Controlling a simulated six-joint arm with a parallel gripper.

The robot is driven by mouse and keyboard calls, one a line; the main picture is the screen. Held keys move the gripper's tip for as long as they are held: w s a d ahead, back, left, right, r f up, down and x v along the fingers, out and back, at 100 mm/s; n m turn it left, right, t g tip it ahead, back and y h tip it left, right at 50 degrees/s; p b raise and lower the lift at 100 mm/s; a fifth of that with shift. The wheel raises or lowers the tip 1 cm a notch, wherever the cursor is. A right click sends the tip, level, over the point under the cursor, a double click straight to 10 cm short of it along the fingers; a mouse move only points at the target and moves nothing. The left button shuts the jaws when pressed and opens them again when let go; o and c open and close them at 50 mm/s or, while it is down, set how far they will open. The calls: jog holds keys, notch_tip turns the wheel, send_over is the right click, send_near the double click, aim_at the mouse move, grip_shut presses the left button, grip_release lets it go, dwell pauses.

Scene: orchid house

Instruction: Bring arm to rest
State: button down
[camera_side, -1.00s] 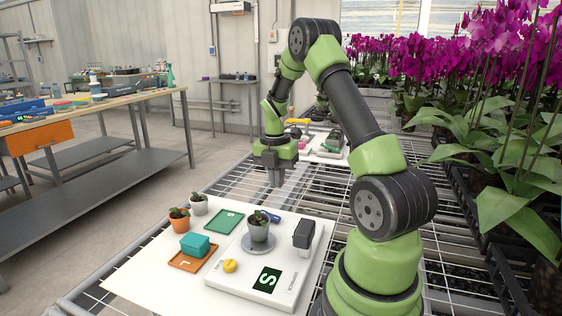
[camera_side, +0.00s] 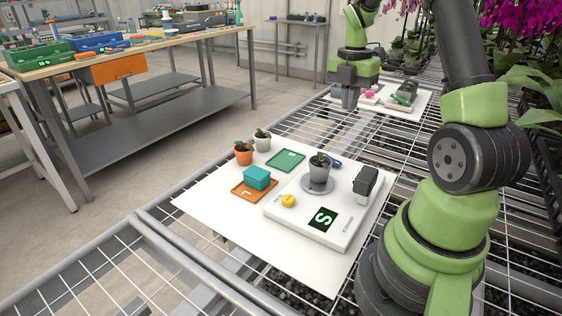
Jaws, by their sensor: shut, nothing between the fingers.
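My gripper (camera_side: 350,100) is shut and empty. It points down over the wire mesh bench, beyond the far edge of the near white board (camera_side: 235,222) and apart from everything on it. My arm reaches up from its base at the right, and its top is cut off by the frame edge.
A workbench (camera_side: 140,52) stands left. Purple orchids (camera_side: 515,25) stand right.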

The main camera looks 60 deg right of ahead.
jog(key=w+a+r+m+t, duration=0.2)
jog(key=a+r+m, duration=0.3)
jog(key=a+r, duration=0.25)
jog(key=s+a+r+m+t+y, duration=0.1)
jog(key=s+a+r+m+t, duration=0.1)
jog(key=s+a+m, duration=0.3)
jog(key=s+a+r+m+t, duration=0.3)
jog(key=s+a+m, duration=0.2)
jog(key=a+m, duration=0.5)
jog(key=a, duration=0.3)
jog(key=shift+m+y, duration=0.3)
jog(key=shift+y, duration=0.1)
jog(key=c, duration=1.6)
grip_release()
jog(key=shift+s+a+m+t, duration=0.2)
jog(key=shift+a+m+t, duration=0.1)
jog(key=o, duration=0.4)
jog(key=shift+c, duration=0.2)
jog(key=o, duration=0.3)
jog(key=n+g+h, duration=0.2)
jog(key=n+g, duration=0.2)
jog(key=g, duration=0.3)
send_over(335, 161)
notch_tip(335, 161, down, 19)
notch_tip(335, 161, down, 10)
jog(key=shift+a+r, duration=0.1)
jog(key=shift+r, duration=0.15)
